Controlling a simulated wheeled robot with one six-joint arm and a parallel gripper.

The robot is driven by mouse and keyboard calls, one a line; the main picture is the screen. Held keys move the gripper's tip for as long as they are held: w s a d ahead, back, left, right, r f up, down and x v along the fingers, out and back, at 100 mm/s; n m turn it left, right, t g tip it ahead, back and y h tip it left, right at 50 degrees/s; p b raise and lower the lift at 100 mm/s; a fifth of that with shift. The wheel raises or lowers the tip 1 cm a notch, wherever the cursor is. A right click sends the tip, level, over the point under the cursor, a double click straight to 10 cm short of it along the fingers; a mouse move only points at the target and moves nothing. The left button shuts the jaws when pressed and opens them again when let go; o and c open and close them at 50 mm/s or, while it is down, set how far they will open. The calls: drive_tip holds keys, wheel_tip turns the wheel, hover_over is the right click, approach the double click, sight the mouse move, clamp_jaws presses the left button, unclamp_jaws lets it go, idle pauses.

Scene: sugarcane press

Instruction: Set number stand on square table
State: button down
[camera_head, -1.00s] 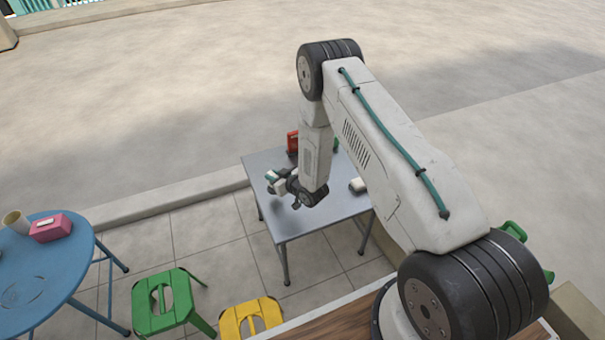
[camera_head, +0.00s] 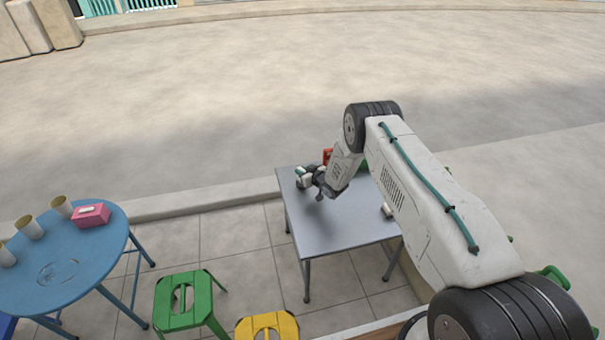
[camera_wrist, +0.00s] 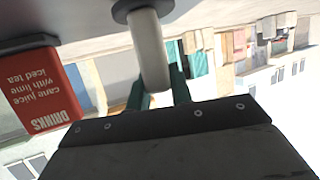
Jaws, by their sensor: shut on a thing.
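My gripper (camera_head: 303,176) is over the far left part of the grey square table (camera_head: 345,232). In the wrist view its teal fingers (camera_wrist: 157,90) are shut on a pale round post with a dark disc at its end, which I take to be the number stand (camera_wrist: 149,48). The disc is close to the grey tabletop (camera_wrist: 75,15), which shows inverted at the top of that view; I cannot tell whether they touch. The stand's number face is not visible.
A red drinks sign (camera_wrist: 40,90) stands on the tabletop beside the gripper; it also shows in the head view (camera_head: 327,155). A small white item (camera_head: 387,211) lies at the table's right edge. A blue round table (camera_head: 110,245), green stool (camera_head: 182,300) and yellow stool (camera_head: 266,325) stand nearby.

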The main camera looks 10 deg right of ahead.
drive_tip(key=shift+f, duration=0.3)
drive_tip(key=shift+f, duration=0.1)
drive_tip(key=c, duration=1.3)
unclamp_jaws()
drive_tip(key=shift+f, duration=0.1)
drive_tip(key=shift+o, duration=0.2)
